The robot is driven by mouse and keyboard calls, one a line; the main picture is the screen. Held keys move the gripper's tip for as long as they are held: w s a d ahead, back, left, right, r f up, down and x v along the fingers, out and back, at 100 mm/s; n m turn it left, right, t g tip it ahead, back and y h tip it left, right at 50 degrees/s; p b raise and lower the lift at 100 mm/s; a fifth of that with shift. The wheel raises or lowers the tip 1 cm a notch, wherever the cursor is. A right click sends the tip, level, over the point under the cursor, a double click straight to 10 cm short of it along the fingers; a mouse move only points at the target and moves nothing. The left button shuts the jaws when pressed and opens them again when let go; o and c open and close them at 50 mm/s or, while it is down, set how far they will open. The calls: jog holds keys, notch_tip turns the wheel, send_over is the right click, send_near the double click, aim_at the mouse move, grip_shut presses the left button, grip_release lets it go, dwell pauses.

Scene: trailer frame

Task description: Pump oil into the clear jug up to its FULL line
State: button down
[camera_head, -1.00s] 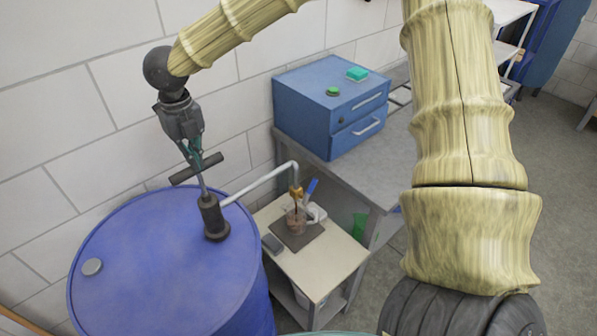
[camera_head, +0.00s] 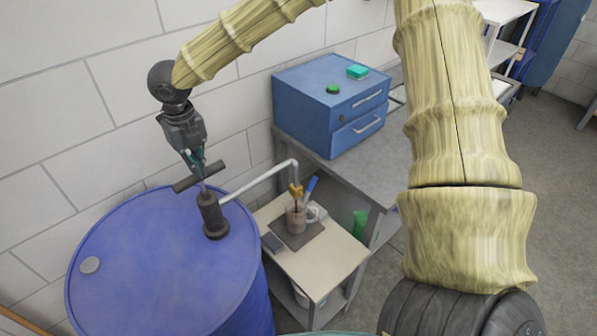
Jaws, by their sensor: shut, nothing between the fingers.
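My gripper (camera_head: 199,166) points down at the dark T-handle (camera_head: 198,177) of the pump (camera_head: 213,215) and is shut. Its fingertips are at the middle of the handle's crossbar. The pump stands on the blue drum (camera_head: 150,265), and its pale spout pipe (camera_head: 262,180) bends over to the right. The pipe ends in a brass-coloured nozzle (camera_head: 296,190) above the clear jug (camera_head: 296,217). The jug stands on a dark mat (camera_head: 299,239) and holds brownish oil. The FULL line is too small to read, so I cannot tell the level against it.
The jug's small table (camera_head: 330,260) also holds a dark flat item (camera_head: 272,243), a white mug (camera_head: 313,213) and something blue. A blue drawer cabinet (camera_head: 318,110) stands on the grey bench behind. A round cap (camera_head: 90,265) sits on the drum.

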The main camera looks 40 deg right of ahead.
jog(key=shift+f, duration=0.5)
notch_tip(320, 180, up, 12)
jog(key=p, duration=0.7)
jog(key=shift+f, duration=0.2)
dwell(0.4)
dwell(0.4)
